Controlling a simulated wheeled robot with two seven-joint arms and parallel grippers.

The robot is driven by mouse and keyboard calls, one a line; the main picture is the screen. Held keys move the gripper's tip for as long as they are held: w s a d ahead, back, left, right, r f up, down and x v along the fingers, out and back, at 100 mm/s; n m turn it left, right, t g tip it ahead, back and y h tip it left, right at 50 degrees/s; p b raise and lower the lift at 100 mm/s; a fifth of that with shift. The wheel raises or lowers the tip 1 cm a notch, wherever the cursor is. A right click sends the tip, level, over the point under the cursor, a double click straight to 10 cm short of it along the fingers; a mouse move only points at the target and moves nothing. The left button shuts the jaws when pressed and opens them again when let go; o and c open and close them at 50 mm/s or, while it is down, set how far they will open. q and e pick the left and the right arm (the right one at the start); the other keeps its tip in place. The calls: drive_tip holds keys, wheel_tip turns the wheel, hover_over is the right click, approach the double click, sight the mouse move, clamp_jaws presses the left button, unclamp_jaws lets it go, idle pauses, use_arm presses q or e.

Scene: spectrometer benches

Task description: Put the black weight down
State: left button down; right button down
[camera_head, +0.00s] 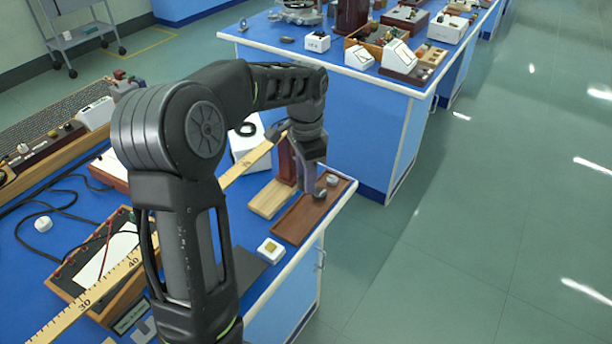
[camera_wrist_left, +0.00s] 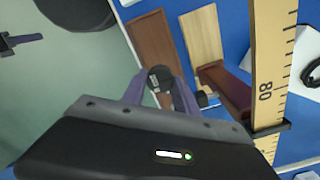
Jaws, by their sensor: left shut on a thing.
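The black weight (camera_head: 320,194) is at the tips of my left gripper (camera_head: 312,188), over the reddish-brown board (camera_head: 300,222) near the bench's right edge. In the left wrist view the black weight (camera_wrist_left: 160,77) lies between the two purple-grey fingers of my left gripper (camera_wrist_left: 157,92), which is shut on it. I cannot tell whether the weight touches the board. A smaller grey weight (camera_head: 333,180) is just beyond it on the board. My right gripper is not in view.
A pale wooden block (camera_head: 270,200) lies left of the board. A dark red post (camera_head: 287,162) stands behind it. A long wooden ruler (camera_head: 110,280) runs diagonally across the bench. A small white box (camera_head: 270,250) sits near the front edge. The floor is right of the bench.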

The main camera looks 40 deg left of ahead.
use_arm(q)
drive_tip(key=w+d+f+n, duration=0.2)
drive_tip(key=d+n, duration=0.1)
drive_tip(key=d, duration=0.5)
drive_tip(key=w+d+f+n, duration=0.1)
drive_tip(key=d+n, duration=0.2)
drive_tip(key=d, duration=0.6)
drive_tip(key=shift+w+d+f+n, duration=0.15)
drive_tip(key=shift+w+f+n, duration=0.15)
drive_tip(key=shift+w+f, duration=0.1)
